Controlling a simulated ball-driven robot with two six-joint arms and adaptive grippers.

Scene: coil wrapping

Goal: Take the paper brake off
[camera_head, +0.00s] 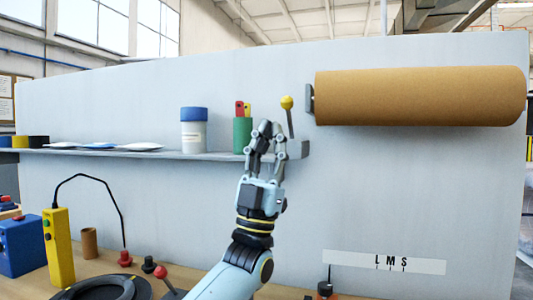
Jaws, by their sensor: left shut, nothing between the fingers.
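A large brown paper roll (420,97) is mounted level on the grey wall panel at the upper right, with a grey bracket at its left end. A lever with a yellow ball knob (287,102) stands just left of the roll, tilted slightly left, above a grey block. It appears to be the paper brake, though no label shows this. My left gripper (265,128) points upward, shut and empty, just left of the lever and a little below the knob. Whether it touches the lever I cannot tell. My right gripper is out of view.
A shelf (175,154) left of my gripper holds a blue-lidded jar (193,130) and a green cup (242,135) with red and yellow handles. Below are a yellow control box (58,248), a red-knobbed lever (162,273) and an LMS plate (420,265).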

